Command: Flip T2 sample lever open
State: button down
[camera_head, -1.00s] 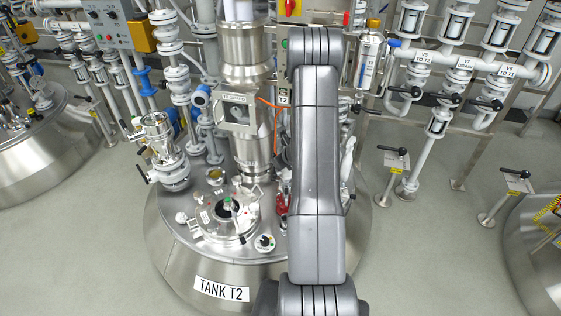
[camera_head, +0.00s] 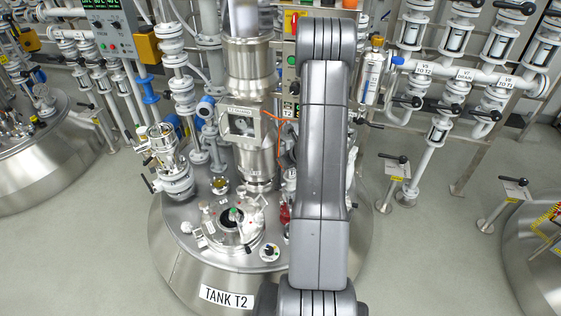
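Tank T2 (camera_head: 190,262) is a steel vessel with a domed top, at the lower middle, with a white name label (camera_head: 226,297). A valve assembly with a black-handled lever (camera_head: 148,183) stands on its left side. A steel cylinder (camera_head: 370,75) with a black lever (camera_head: 366,123) below it hangs right of my arm. No sample label is readable, so I cannot tell which lever is the T2 sample lever or its position. My arm covers the strip right of the tank's middle. My gripper's fingers are hidden behind it.
A steel column with a square window box (camera_head: 240,125) rises from the tank top. A round hatch (camera_head: 232,220) and a red item (camera_head: 285,213) are near my arm. Pipes with V5, V7 and other valves (camera_head: 423,70) stand at the right.

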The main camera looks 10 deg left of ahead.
jog(key=shift+s+d+r+p, duration=0.15)
jog(key=shift+d+r+p, duration=0.15)
jog(key=shift+r, duration=0.25)
jog(key=shift+s+d+r+p, duration=0.15)
jog(key=shift+d+r+p, duration=0.1)
jog(key=shift+r, duration=0.3)
notch_tip(320, 180, down, 6)
jog(key=w+a+b, duration=0.1)
jog(key=b, duration=0.3)
jog(key=shift+a, duration=0.2)
